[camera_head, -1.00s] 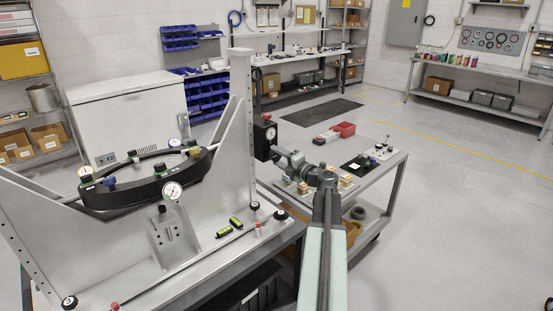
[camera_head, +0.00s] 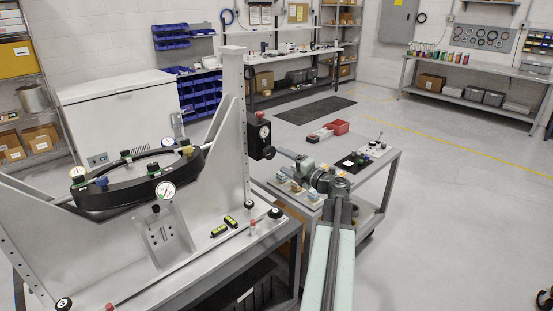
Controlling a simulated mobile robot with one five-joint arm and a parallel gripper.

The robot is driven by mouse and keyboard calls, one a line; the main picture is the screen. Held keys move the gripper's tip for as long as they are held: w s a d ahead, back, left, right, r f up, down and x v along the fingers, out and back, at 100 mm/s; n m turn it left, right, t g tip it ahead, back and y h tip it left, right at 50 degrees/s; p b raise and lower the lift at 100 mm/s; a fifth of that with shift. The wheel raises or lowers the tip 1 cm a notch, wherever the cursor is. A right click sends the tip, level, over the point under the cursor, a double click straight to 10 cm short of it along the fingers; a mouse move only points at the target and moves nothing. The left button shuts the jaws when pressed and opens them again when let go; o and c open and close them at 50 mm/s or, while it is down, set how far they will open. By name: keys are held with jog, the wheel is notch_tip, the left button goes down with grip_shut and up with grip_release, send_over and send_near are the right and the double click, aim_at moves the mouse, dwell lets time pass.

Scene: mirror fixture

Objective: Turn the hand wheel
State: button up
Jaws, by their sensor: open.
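The mirror fixture is a grey metal frame (camera_head: 100,238) on a bench at the left, holding a black ring (camera_head: 130,192) with gauges and coloured knobs. A dark round part (camera_head: 268,153), which looks like the hand wheel, sits low on the box's right side. My arm comes up from the bottom, and my gripper (camera_head: 279,153) is open at the right of this part. The jaws are small, and contact cannot be told. Black knobs (camera_head: 275,213) sit along the front rail.
A white chest (camera_head: 120,110) is behind the fixture. Green levels (camera_head: 219,230) lie on the bench. The floor at the right is clear.

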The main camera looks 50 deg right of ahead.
jog(key=shift+s, duration=0.35)
